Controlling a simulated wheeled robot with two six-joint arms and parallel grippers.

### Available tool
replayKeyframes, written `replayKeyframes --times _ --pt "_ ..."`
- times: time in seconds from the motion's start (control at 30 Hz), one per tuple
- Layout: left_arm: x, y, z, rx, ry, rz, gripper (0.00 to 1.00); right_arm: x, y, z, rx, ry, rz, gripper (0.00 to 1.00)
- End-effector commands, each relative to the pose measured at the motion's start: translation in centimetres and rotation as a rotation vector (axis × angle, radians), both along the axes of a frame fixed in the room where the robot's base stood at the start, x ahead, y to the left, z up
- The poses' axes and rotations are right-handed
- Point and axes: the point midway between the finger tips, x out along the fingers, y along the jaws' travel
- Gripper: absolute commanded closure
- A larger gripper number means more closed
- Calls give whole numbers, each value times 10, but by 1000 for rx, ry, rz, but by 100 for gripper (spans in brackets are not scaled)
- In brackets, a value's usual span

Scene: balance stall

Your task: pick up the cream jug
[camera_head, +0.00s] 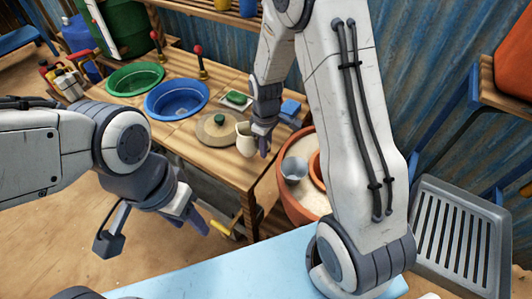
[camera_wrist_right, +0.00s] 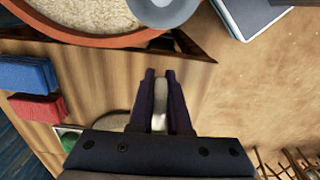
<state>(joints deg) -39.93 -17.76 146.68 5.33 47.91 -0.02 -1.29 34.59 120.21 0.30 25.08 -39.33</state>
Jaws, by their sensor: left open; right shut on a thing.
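The cream jug (camera_head: 245,141) is small and pale, near the front right corner of the wooden table, beside a round stone-coloured disc. It looks upright; I cannot tell whether its base touches the table. My right gripper (camera_head: 264,145) points down at its right side and is shut on it. In the right wrist view, a pale strip of the jug (camera_wrist_right: 159,115) shows between the fingers of the right gripper (camera_wrist_right: 160,80); most of it is hidden. My left gripper (camera_head: 152,236) is open and empty, in front of the table and apart from the jug.
On the table (camera_head: 190,145) are a green basin (camera_head: 135,78), a blue basin (camera_head: 177,98), and the disc (camera_head: 219,130). A terracotta pot (camera_head: 290,204) of pale grain, with a grey cup (camera_head: 295,169), stands close right of the jug. A blue block (camera_head: 290,107) lies behind.

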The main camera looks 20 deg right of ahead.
Motion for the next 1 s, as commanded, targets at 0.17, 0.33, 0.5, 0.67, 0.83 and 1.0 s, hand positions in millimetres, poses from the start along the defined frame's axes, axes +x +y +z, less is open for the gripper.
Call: replayKeyframes --times 0.17,0.33,0.5,0.67,0.83,1.0 --pt "0 0 -5 0 0 0 50 -23 1 12 0 1 1 100" --pt "0 0 -7 0 0 0 50 -44 2 24 0 0 1 100" --pt "0 0 -9 0 0 0 50 -64 2 36 0 1 1 100" --pt "0 0 -10 0 0 0 50 -79 3 46 0 1 1 100" --pt "0 0 -11 0 0 0 50 -93 3 54 0 1 1 100" --pt "0 0 -12 0 0 0 50 -104 4 61 0 1 1 100"
